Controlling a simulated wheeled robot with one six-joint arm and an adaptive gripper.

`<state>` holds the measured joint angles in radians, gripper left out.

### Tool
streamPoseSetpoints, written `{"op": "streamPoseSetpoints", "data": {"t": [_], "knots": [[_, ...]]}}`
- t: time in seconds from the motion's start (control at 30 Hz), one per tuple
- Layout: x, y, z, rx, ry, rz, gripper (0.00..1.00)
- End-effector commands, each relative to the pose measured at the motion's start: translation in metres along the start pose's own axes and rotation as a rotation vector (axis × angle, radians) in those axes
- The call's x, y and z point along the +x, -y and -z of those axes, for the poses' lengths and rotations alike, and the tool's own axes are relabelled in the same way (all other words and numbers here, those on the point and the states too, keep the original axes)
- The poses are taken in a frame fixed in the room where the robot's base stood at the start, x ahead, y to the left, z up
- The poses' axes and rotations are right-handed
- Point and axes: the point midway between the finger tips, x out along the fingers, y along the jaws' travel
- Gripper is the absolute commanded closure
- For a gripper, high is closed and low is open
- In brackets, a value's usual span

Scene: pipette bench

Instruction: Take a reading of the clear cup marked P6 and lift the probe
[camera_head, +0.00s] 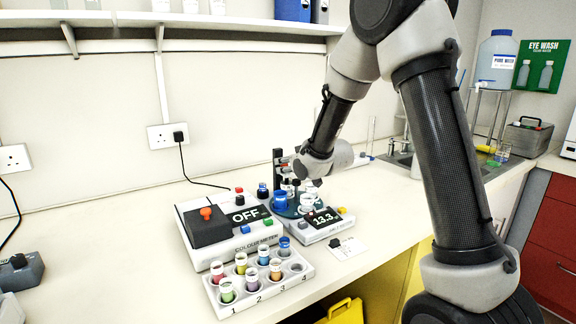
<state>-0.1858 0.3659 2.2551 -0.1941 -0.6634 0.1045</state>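A clear cup (307,201) stands on a dark teal round base behind a small white meter (330,232); any P6 mark is too small to read. The meter's display (321,219) reads about 13.3. A blue cup (281,201) stands to the left of the clear cup. A dark upright stand (278,167) rises behind them, with a reddish part near its top. My gripper (297,178) is at this stand, above the cups. My wrist and the small size hide its fingers, so I cannot tell if it is open or shut. The probe is not clearly distinguishable.
A colour meter (258,236) showing OFF stands to the left. In front of it, a white rack (262,297) holds several coloured vials. A small white card (346,247) with a dark knob lies right of the meters. The bench's front edge is close by; wall sockets are behind.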

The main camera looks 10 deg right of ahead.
Motion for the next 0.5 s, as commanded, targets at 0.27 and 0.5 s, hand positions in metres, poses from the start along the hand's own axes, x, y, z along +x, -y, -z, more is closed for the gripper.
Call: {"op": "streamPoseSetpoints", "data": {"t": [0.27, 0.5], "knots": [[0.0, 0.0, 0.0, 0.0, 0.0, 0.0, 1.0], [-0.009, 0.0, 0.022, -0.001, -0.005, -0.001, 1.0]]}}
